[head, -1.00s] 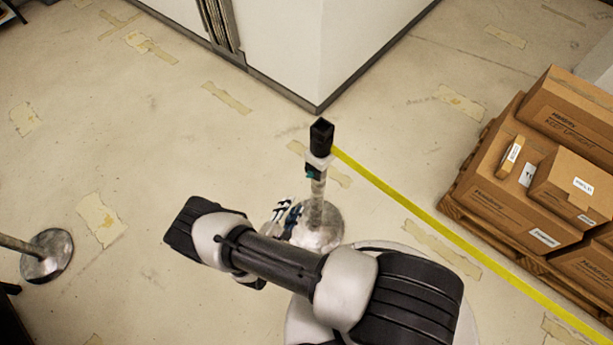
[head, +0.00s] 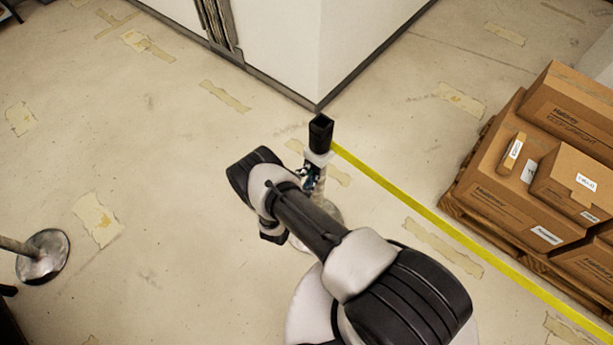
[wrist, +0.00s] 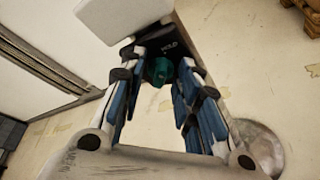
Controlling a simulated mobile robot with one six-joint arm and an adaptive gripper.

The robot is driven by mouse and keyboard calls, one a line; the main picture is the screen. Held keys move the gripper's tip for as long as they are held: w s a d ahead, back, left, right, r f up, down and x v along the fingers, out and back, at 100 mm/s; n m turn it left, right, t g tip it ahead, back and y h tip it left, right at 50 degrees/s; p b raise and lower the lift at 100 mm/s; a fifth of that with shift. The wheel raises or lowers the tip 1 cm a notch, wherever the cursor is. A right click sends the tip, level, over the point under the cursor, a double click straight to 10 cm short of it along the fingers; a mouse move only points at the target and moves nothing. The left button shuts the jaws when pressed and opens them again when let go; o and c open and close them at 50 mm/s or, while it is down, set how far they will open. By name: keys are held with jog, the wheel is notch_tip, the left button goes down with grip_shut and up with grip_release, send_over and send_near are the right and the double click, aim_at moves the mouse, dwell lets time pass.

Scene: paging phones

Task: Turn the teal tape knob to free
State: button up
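The teal knob (wrist: 158,71) sits under the white housing (wrist: 125,20) of the tape post, on a dark plate that reads "HOLD". My gripper (wrist: 158,78) is open, with its blue-padded fingers spread to either side of the knob and a visible gap around it. In the head view my gripper (head: 311,178) is up at the post (head: 321,135), just below its black top, and covers the knob there. The yellow tape (head: 440,222) runs from the post toward the lower right.
Cardboard boxes (head: 490,200) on a wooden pallet (head: 465,215) stand at right. A second post base (head: 43,257) is at lower left. A white wall corner (head: 318,75) rises behind the post. The floor left of the post is mostly clear.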

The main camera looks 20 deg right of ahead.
jog(key=shift+c, duration=0.4)
grip_shut()
jog(key=n+g+h+b, duration=0.1)
jog(key=n+g+b, duration=0.1)
jog(key=n+b, duration=0.2)
jog(key=n+g+h+b, duration=0.2)
jog(key=n+b, duration=0.2)
jog(key=n+g+h+b, duration=0.1)
jog(key=n+g+b, duration=0.1)
jog(key=n+b, duration=0.2)
jog(key=shift+w+a+g+h+b, duration=0.3)
jog(key=shift+w+h+b, duration=0.05)
jog(key=shift+h+b, duration=0.05)
dwell(0.4)
jog(key=shift+n, duration=0.3)
